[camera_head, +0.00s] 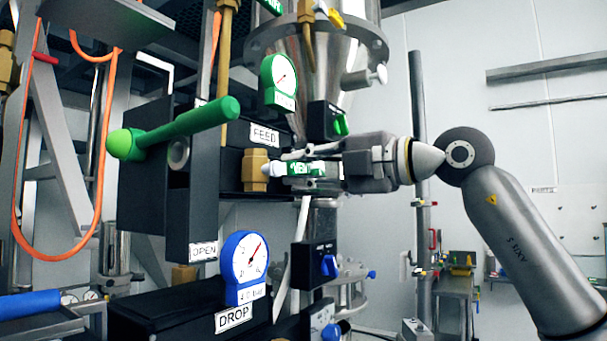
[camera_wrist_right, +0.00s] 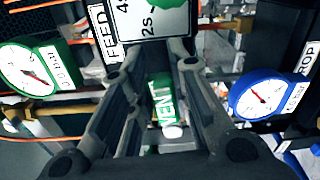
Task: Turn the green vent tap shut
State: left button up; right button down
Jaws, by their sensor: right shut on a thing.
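The green vent tap (camera_head: 300,168) has a small green handle marked VENT in white, beside a brass fitting. My right gripper (camera_head: 312,168) comes in from the right and is shut on this handle, with its fingers above and below it. In the right wrist view the VENT handle (camera_wrist_right: 161,105) lies between the fingers of my right gripper (camera_wrist_right: 158,98). The fingers hide parts of the handle and its pivot. My left gripper is not in view.
A large green lever (camera_head: 185,130) marked OPEN sticks out at the left. A green gauge (camera_head: 279,80) is above the vent tap and a blue gauge (camera_head: 245,262) below it. A black box with a green knob (camera_head: 341,124) sits just above my right gripper.

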jog(key=shift+f+m+b, duration=0.45)
jog(key=shift+m, duration=0.15)
jog(key=c, duration=1.3)
grip_release()
jog(key=shift+d, duration=0.1)
jog(key=v, duration=1.2)
jog(key=shift+w, duration=0.1)
